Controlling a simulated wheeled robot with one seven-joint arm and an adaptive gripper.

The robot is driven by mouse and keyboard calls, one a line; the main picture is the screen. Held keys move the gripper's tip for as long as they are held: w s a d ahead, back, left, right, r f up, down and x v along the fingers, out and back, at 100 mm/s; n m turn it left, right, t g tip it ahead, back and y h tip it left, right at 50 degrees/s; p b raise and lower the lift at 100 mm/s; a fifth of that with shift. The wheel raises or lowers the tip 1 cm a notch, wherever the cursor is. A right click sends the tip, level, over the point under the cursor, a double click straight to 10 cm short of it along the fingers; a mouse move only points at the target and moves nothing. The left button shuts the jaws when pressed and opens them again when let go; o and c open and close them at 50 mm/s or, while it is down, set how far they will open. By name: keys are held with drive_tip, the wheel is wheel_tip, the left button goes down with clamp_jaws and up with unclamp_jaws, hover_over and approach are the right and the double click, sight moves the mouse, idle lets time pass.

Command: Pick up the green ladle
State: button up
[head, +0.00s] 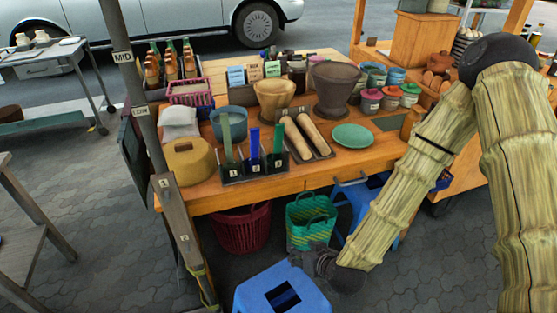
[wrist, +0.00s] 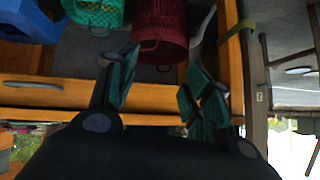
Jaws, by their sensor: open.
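A long green handle (head: 226,135), seemingly the green ladle, stands upright in the leftmost slot of a black rack (head: 243,175) at the table's front edge. Its lower end is hidden in the rack. My gripper (head: 318,257) is low in front of the table, below the tabletop and to the right of the rack. In the wrist view my gripper (wrist: 160,75) has its teal-padded fingers spread with nothing between them. The green handle cannot be made out there.
A red basket (head: 243,230), green basket (head: 310,220) and blue stool (head: 283,290) are below. A post (head: 165,190) stands left.

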drive_tip(key=w+a+r+t+y+b, duration=0.1)
drive_tip(key=w+a+r+t, duration=0.25)
drive_tip(key=w+r, duration=0.75)
drive_tip(key=n+t+b, duration=0.1)
drive_tip(key=t, duration=0.4)
approach(280, 132)
drive_tip(key=x, duration=0.4)
drive_tip(key=shift+w+d+r, duration=0.1)
drive_tip(key=shift+w+r, duration=0.1)
drive_tip(key=shift+r, duration=0.2)
drive_tip(key=shift+f+p+x, duration=0.2)
drive_tip(key=shift+p+x, duration=0.05)
drive_tip(key=shift+x, duration=0.85)
drive_tip(key=shift+f+p+x, duration=0.2)
drive_tip(key=shift+x, duration=0.9)
drive_tip(key=shift+f+p+x, duration=0.2)
drive_tip(key=shift+p+x, duration=0.05)
drive_tip(key=shift+x, duration=0.85)
drive_tip(key=shift+c, duration=0.2)
clamp_jaws()
drive_tip(key=shift+r, duration=0.1)
